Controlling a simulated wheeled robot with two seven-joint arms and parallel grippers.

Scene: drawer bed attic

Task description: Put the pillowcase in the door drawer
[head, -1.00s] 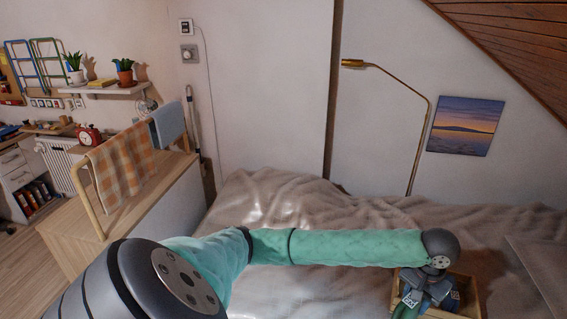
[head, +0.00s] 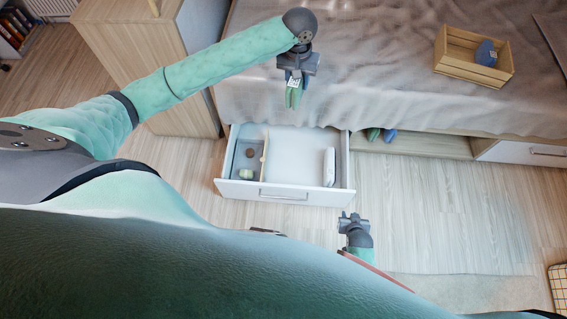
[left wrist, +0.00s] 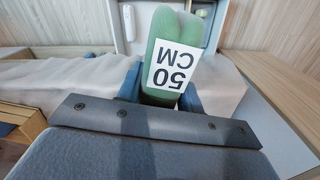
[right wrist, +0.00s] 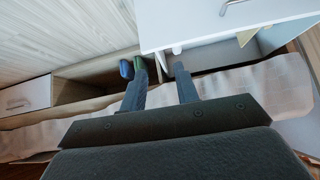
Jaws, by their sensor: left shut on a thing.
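The pillowcase seems to be the green rolled cloth (head: 292,99) with a white tag, which reads "50 CM" in the left wrist view (left wrist: 174,66). My left gripper (head: 295,78) is shut on it and holds it in the air by the bed edge, behind the drawer in the head view. A white drawer (head: 233,189) under the bed is pulled open. A wooden divider (head: 265,158) splits it into a narrow left part with small items and a wide right part with a white object (head: 329,167). My right gripper (head: 353,216) is open and empty in front of the drawer's right corner.
A wooden box (head: 457,66) with a blue rolled cloth (head: 486,53) stands on the bed (head: 370,50). An open niche right of the drawer holds green (head: 373,134) and blue (head: 390,135) items. A closed drawer (head: 525,153) is farther right.

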